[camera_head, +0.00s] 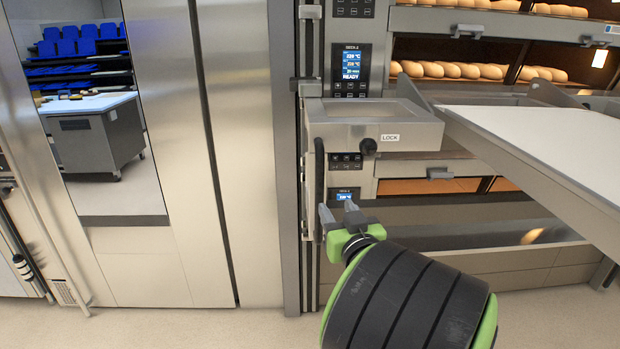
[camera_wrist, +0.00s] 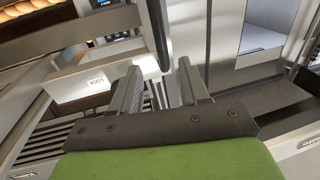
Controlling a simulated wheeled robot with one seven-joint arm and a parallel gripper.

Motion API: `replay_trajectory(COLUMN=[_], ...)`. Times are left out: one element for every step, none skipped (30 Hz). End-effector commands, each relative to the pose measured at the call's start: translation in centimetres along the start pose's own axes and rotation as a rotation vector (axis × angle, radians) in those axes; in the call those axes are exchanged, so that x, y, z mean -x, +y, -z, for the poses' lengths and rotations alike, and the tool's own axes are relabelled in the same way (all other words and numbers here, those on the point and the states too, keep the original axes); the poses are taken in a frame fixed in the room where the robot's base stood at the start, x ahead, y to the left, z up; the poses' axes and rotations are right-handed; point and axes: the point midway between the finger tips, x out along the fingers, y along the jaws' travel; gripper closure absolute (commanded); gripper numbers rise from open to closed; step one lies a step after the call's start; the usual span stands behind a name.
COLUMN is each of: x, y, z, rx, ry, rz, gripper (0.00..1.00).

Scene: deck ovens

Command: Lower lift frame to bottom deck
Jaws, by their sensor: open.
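The lift frame is a steel box-shaped carriage (camera_head: 378,130) with a LOCK label and a black knob (camera_head: 368,147), mounted on a vertical rail. It stands just below the deck 2 display. A dark upright handle bar (camera_head: 319,178) is on its left side. The frame carries a wide white loading board (camera_head: 545,138) at the right. My gripper (camera_head: 337,210) is open near the handle's lower end. In the wrist view, the handle (camera_wrist: 155,30) runs down to between the two fingertips (camera_wrist: 160,68). I cannot tell whether either finger touches it.
Deck ovens with bread loaves (camera_head: 450,70) stand behind the board. The bottom deck's orange-lit window (camera_head: 415,187) is below it. A lower display (camera_head: 345,194) is partly hidden by my gripper. Tall steel panels (camera_head: 165,150) stand left; pale floor (camera_head: 200,325) is clear in front.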

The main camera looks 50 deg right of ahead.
Motion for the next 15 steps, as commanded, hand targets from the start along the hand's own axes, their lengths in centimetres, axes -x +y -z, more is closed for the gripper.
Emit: replay_trajectory(x=[-1.3, -2.1, -3.2, -3.9, -4.7, -5.7, -6.5, -7.2, -8.3, -9.0, -9.7, -10.5, -11.1, -11.6, -12.2], y=[-0.1, -0.2, -0.2, -0.2, -0.2, -0.2, -0.3, -0.2, -0.3, -0.3, -0.3, -0.3, -0.3, -0.3, -0.2], z=[0.5, 0.5, 0.6, 0.6, 0.6, 0.6, 0.6, 0.6, 0.6, 0.6, 0.6, 0.6, 0.6, 0.5, 0.5], rx=[-0.003, -0.002, -0.002, -0.003, -0.002, -0.002, -0.003, -0.002, -0.002, -0.002, -0.001, -0.002, -0.001, -0.001, -0.001], ry=[-0.004, -0.005, -0.004, -0.005, -0.006, -0.005, -0.005, -0.005, -0.004, -0.004, -0.005, -0.004, -0.003, -0.003, -0.003], rz=[0.007, 0.008, 0.008, 0.008, 0.009, 0.008, 0.008, 0.008, 0.009, 0.008, 0.008, 0.008, 0.007, 0.007, 0.006], gripper=[0.55, 0.55, 0.55, 0.55, 0.55, 0.55, 0.55, 0.55, 0.55, 0.55, 0.55, 0.55, 0.55, 0.55, 0.55])
